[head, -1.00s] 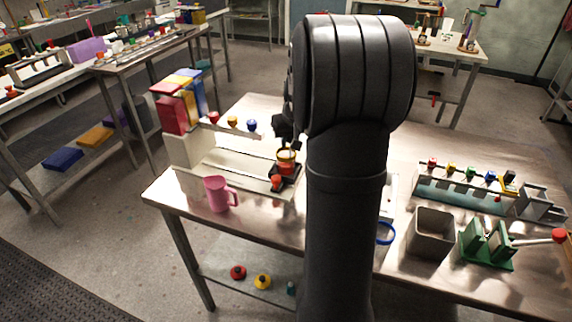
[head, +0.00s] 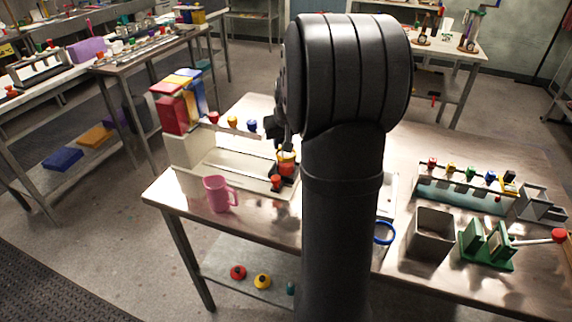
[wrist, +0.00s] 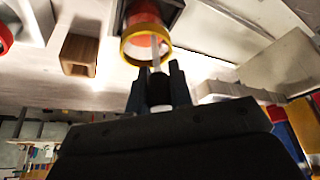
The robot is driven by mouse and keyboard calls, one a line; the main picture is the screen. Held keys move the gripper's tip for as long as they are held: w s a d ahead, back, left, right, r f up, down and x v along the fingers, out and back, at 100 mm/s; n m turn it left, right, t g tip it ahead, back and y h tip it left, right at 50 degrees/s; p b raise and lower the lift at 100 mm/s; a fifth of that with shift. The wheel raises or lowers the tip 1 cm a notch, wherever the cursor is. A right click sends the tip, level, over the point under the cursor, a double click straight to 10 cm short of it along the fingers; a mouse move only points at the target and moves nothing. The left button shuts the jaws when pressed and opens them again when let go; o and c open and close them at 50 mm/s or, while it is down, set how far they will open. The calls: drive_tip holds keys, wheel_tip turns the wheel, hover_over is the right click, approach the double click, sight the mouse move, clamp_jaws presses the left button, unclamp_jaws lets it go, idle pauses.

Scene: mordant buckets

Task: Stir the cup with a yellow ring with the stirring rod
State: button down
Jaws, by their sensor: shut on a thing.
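The cup with a yellow ring (head: 286,156) stands on a dark holder at the right end of a pale bench unit, partly behind my arm. In the wrist view its yellow ring (wrist: 146,42) circles the rim, with red-orange inside. My gripper (wrist: 160,84) is shut on the stirring rod (wrist: 156,52), a thin pale rod. The rod's far end reaches into the ring's opening; how deep it sits I cannot tell. In the head view my gripper (head: 273,128) is just above and left of the cup, partly hidden by my arm.
A pink mug (head: 217,194) stands at the table's front left. Red, yellow and blue boxes (head: 180,103) stand behind it. On the right are an open grey bin (head: 431,232), a green stand (head: 487,246) and a rack of coloured stoppers (head: 465,190).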

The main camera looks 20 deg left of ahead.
drive_tip(key=shift+d, duration=0.6)
drive_tip(key=shift+w+a, duration=0.35)
drive_tip(key=shift+w, duration=0.2)
idle(1.9)
